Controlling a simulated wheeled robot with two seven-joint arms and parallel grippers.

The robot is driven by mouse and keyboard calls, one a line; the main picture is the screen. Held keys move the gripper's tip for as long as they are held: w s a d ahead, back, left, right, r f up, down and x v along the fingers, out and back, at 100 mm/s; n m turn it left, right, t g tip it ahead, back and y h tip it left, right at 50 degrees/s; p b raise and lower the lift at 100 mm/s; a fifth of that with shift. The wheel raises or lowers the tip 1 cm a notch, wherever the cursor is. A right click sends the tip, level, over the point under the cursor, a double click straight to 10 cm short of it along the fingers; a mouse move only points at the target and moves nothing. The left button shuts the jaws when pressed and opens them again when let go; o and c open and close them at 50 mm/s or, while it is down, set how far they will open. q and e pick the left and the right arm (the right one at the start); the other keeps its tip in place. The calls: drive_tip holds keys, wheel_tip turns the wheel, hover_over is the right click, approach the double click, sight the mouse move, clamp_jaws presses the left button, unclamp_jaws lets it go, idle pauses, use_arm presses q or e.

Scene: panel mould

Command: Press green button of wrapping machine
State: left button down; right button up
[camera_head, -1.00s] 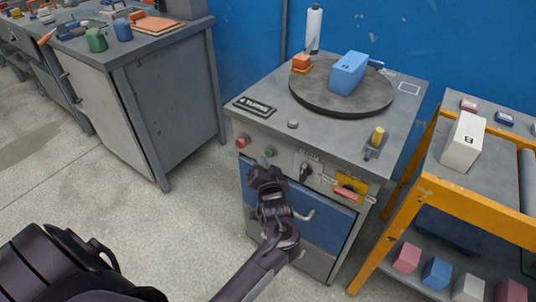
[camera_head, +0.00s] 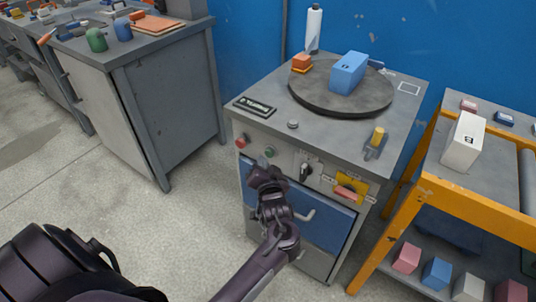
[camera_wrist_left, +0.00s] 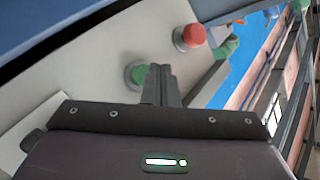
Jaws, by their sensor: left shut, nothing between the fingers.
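The wrapping machine (camera_head: 300,125) is a grey cabinet with a round dark turntable (camera_head: 325,98) on top. Its green button (camera_head: 270,152) sits on the front panel, right of a red button (camera_head: 241,141). My left gripper (camera_head: 263,164) is just below and in front of the green button in the head view. In the left wrist view the shut, empty fingers (camera_wrist_left: 160,72) stand beside the green button (camera_wrist_left: 136,75) and overlap its right edge; I cannot tell whether they touch it. The red button (camera_wrist_left: 189,37) is further up and right there. My right gripper is not in view.
A black switch (camera_head: 306,171) and a yellow part with a red handle (camera_head: 350,187) are right of the green button. An orange-framed rack (camera_head: 398,222) stands at the right, a grey workbench (camera_head: 165,110) at the left.

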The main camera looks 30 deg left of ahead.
use_arm(q)
drive_tip(key=shift+w, duration=0.15)
drive_tip(key=shift+w, duration=0.3)
